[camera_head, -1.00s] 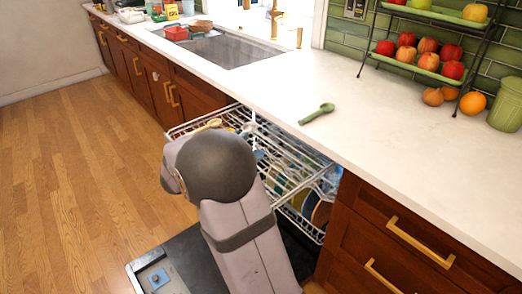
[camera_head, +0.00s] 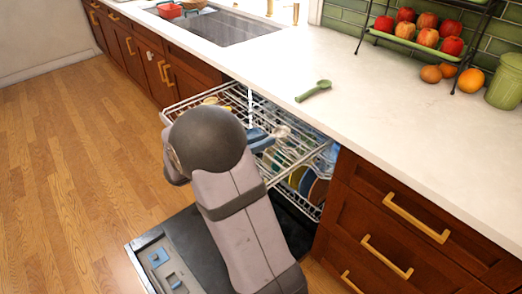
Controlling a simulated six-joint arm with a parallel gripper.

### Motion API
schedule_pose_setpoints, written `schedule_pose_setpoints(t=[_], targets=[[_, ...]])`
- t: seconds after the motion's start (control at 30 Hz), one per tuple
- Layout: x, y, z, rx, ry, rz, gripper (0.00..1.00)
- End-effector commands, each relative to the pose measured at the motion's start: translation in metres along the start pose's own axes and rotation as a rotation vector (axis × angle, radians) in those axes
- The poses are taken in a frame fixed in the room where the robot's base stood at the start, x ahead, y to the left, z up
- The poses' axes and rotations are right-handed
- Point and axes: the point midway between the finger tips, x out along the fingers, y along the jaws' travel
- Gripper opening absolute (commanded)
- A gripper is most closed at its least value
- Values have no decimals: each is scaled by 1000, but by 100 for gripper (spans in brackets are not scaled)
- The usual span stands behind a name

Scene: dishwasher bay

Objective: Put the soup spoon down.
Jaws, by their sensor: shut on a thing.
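My gripper (camera_head: 259,139) is mostly hidden behind the dark round joint of my arm. A blue-grey part sticks out to its right, over the dishwasher's upper rack (camera_head: 290,154). A pale spoon-like end, which I take for the soup spoon (camera_head: 281,131), shows at its tip. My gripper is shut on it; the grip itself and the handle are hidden. I cannot tell whether the spoon touches the rack wires. A separate green spoon (camera_head: 314,91) lies on the white counter (camera_head: 370,125).
The upper rack is pulled out over the open dishwasher door (camera_head: 157,258). A yellowish item (camera_head: 213,101) lies at its far left. Plates (camera_head: 308,184) stand below. The counter around the green spoon is clear. A fruit stand (camera_head: 425,45) and a green canister (camera_head: 505,82) stand at the right.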

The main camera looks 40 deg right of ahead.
Motion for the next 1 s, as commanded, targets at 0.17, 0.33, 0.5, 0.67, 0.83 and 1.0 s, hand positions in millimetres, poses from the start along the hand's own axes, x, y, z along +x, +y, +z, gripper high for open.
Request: schedule_pose_setpoints(t=[0.17, 0.33, 0.5, 0.67, 0.83, 1.0], targets=[[5, 0, 22, -1, 0, 0, 0], [6, 0, 26, 2, 1, -1, 0], [7, 0, 33, -1, 0, -1, 0], [11, 0, 52, -3, 0, 0, 0], [14, 0, 63, 0, 0, -1, 0], [14, 0, 62, 1, 0, -1, 0]])
